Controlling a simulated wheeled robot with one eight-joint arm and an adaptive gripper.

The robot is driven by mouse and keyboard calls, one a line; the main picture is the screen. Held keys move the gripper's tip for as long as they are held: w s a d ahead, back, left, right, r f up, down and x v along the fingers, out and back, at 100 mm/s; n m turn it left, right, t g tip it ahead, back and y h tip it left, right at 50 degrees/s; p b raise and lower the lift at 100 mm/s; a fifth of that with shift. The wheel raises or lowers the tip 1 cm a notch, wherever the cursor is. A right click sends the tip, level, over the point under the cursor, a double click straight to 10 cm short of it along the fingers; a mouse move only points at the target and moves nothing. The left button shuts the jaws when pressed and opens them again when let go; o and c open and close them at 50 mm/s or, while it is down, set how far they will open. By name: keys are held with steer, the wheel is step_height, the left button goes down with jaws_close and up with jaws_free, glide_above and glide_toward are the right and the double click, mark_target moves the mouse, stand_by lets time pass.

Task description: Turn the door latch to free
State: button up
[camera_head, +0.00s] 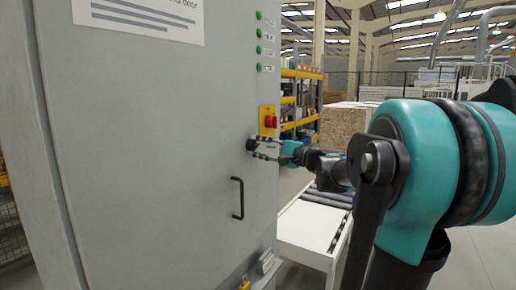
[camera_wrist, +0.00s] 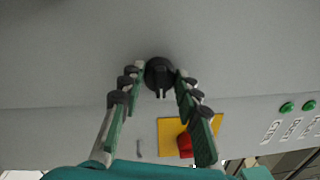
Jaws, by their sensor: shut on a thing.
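The door latch is a round black knob with a raised grip bar on the grey cabinet door (camera_head: 150,110). In the wrist view the latch (camera_wrist: 159,76) sits between my two fingertips, its bar pointing down in the picture. My gripper (camera_head: 257,148) reaches the door from the right in the head view, and its fingers hide part of the latch there. In the wrist view my gripper (camera_wrist: 160,75) has a fingertip against each side of the knob and is shut on it.
A black door handle (camera_head: 237,198) is below the latch. A red button on a yellow plate (camera_head: 268,121) is just above and right of my gripper, close to one finger in the wrist view. Green indicators (camera_head: 259,33) line the upper edge. A roller table (camera_head: 308,228) stands right of the cabinet.

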steer(key=o, duration=1.2)
steer(key=shift+c, duration=0.2)
steer(key=v, duration=1.2)
